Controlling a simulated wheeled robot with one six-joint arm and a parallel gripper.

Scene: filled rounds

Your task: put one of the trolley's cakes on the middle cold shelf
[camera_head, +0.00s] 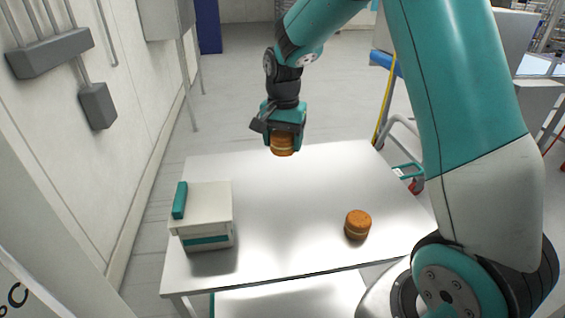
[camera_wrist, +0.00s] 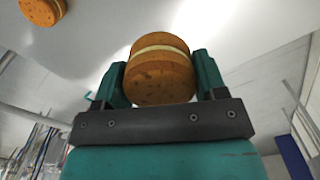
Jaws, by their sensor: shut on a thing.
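My gripper (camera_head: 284,140) is shut on a round brown cake (camera_head: 282,149) with a pale cream layer, above the far edge of the white trolley top (camera_head: 285,215). In the wrist view the same cake (camera_wrist: 160,72) sits between the two teal fingers of my gripper (camera_wrist: 160,80). A second cake (camera_head: 357,224) of the same kind stands on the trolley's right front part. It also shows in the wrist view (camera_wrist: 42,10) at the top left. The cold shelf cannot be made out in either view.
A white box (camera_head: 207,208) with a teal handle stands on the trolley's left side. A grey-handled frame with a yellow pole (camera_head: 385,105) stands beyond the trolley at the right. The wall with grey fittings (camera_head: 50,53) runs along the left. Floor behind the trolley is clear.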

